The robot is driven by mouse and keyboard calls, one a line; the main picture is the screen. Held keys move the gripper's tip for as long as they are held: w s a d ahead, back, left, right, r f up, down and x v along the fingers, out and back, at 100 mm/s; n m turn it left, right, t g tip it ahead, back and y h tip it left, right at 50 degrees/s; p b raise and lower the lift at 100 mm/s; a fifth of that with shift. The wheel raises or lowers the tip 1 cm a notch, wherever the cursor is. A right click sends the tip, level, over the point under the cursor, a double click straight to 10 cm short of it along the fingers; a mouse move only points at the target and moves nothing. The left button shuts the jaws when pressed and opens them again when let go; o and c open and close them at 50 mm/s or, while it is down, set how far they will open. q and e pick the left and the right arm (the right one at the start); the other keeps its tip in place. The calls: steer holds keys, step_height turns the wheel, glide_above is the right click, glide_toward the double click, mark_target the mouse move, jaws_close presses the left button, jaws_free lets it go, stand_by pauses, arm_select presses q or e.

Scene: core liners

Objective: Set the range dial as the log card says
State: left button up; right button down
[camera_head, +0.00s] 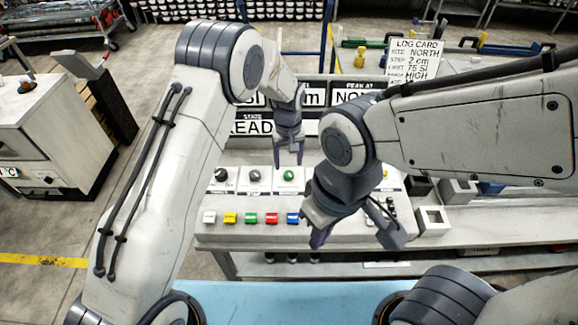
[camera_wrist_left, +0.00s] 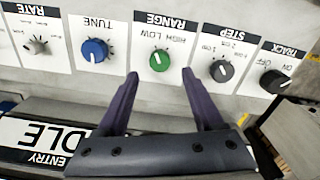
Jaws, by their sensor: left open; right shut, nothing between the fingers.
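The log card (camera_head: 413,62) stands at the back right in the head view; its lines read SITE NORTH, STEP 2 cm, LIMIT 75 SI and a last clear line HIGH. The range dial is a green knob (camera_wrist_left: 159,60) under a RANGE label with HIGH and LOW marks, upside down in the left wrist view. It also shows in the head view (camera_head: 289,175). I cannot tell its pointer's direction surely. My left gripper (camera_wrist_left: 160,76) is open and empty, its fingertips just short of the dial, one either side. My right gripper (camera_head: 318,238) is shut and empty, over the panel's front right.
Beside the range dial are a blue TUNE knob (camera_wrist_left: 95,50), a grey STEP knob (camera_wrist_left: 221,70) and a black TRACK knob (camera_wrist_left: 274,81). Several coloured buttons (camera_head: 251,218) line the panel front. Display signs (camera_head: 250,127) stand behind. My right arm covers the panel's right part.

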mark_target(288, 173)
arm_select(q)
steer(key=shift+f+p, duration=0.4)
steer(key=shift+f, duration=1.8)
jaws_close()
